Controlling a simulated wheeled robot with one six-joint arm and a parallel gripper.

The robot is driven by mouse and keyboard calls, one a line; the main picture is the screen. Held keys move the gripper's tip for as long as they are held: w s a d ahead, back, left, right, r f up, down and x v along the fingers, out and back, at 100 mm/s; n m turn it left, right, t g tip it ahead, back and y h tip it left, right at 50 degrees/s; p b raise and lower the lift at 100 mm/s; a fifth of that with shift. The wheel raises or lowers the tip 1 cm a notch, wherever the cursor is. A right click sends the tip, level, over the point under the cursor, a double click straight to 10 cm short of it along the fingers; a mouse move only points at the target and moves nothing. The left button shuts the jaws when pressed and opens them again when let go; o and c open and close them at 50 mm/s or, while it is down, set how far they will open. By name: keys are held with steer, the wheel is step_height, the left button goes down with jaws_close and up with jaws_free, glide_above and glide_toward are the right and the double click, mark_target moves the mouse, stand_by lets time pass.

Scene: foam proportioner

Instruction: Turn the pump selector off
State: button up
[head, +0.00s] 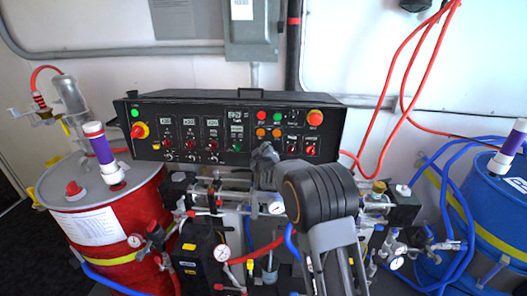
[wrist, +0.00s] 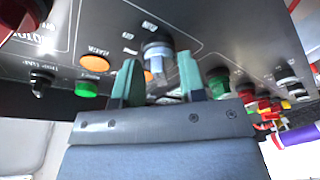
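My gripper (wrist: 161,80) is open, with one green-tipped finger to each side of the knob. I see no clear contact, and the depth between tips and knob is hard to tell. In the head view my gripper (head: 265,152) is at the lower middle-right of the black control panel (head: 150,100) and hides this knob.
An orange button (wrist: 95,63), a green button (wrist: 87,89) and a green knob (wrist: 218,82) lie close around my fingers. Pipework crowds below; a red drum (head: 110,225) stands left, a blue drum (head: 500,220) right.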

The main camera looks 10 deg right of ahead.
steer(key=c, duration=0.4)
steer(key=shift+d, duration=0.15)
steer(key=shift+c, duration=0.7)
steer(key=shift+n+g+y+b, duration=0.15)
steer(key=shift+n+y+b, duration=0.3)
steer(key=shift+n, duration=0.7)
steer(key=shift+n+g+y+b, duration=0.15)
steer(key=shift+n+b, duration=0.5)
steer(key=shift+n, duration=0.5)
steer(key=shift+r+n+g+y, duration=0.1)
steer(key=shift+n+g+y, duration=0.35)
steer(key=shift+n, duration=1.85)
